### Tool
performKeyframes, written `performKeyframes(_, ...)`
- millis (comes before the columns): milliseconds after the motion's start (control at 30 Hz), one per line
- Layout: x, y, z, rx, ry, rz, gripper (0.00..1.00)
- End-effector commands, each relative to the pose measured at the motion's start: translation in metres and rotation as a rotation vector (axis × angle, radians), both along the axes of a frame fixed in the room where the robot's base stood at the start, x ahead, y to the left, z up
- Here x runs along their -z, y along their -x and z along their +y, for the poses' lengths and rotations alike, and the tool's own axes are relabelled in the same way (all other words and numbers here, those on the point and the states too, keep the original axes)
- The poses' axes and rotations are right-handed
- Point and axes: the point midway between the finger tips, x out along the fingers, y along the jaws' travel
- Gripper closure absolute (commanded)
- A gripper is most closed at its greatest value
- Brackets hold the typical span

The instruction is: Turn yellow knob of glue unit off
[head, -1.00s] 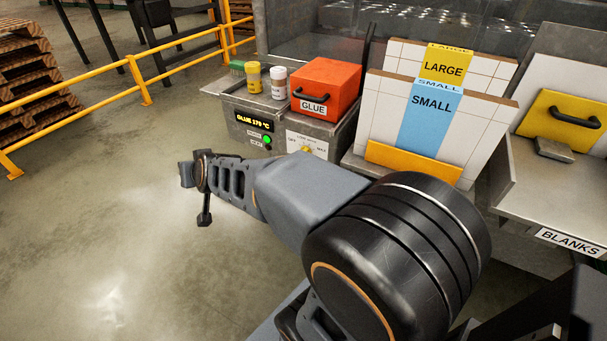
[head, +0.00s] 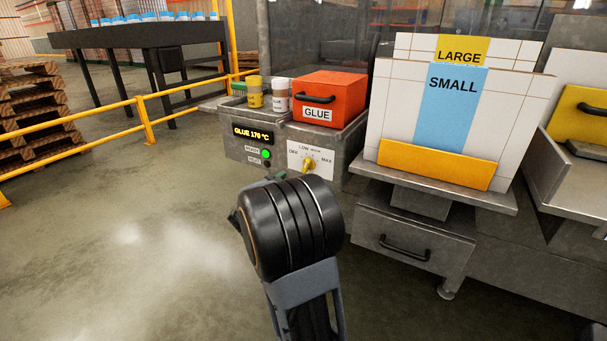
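The glue unit (head: 235,152) is a grey metal box with a display reading "GLUE 170 °C". A green light (head: 266,154) glows below the display. The yellow knob (head: 307,166) sits on a white dial plate (head: 323,155) marked OFF, LOW and MAX. The knob's exact pointing direction is too small to tell. My arm reaches up from the bottom, and its black joint stands in front of and below the knob. My gripper is hidden behind this joint, so its fingers and any contact with the knob cannot be seen.
An orange GLUE box (head: 330,93) and two small jars (head: 280,95) stand on the unit. To the right is a stand with LARGE and SMALL boards (head: 398,110) above a drawer (head: 405,250). A yellow railing (head: 146,120) runs left.

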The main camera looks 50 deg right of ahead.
Motion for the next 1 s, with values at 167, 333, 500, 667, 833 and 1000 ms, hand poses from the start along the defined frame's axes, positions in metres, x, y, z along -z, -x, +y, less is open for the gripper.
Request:
performKeyframes(167,0.003,-0.008,-0.035,0.002,-0.001,-0.001,0.57)
performKeyframes(333,0.003,-0.015,-0.062,0.000,-0.001,0.000,0.57)
performKeyframes(500,0.002,-0.020,-0.081,-0.003,-0.001,0.000,0.57)
performKeyframes(667,0.001,-0.022,-0.090,-0.002,0.000,0.000,0.57)
performKeyframes(833,0.000,-0.023,-0.092,-0.004,-0.002,0.001,0.57)
performKeyframes(1000,0.000,-0.023,-0.092,-0.004,-0.001,0.000,0.57)
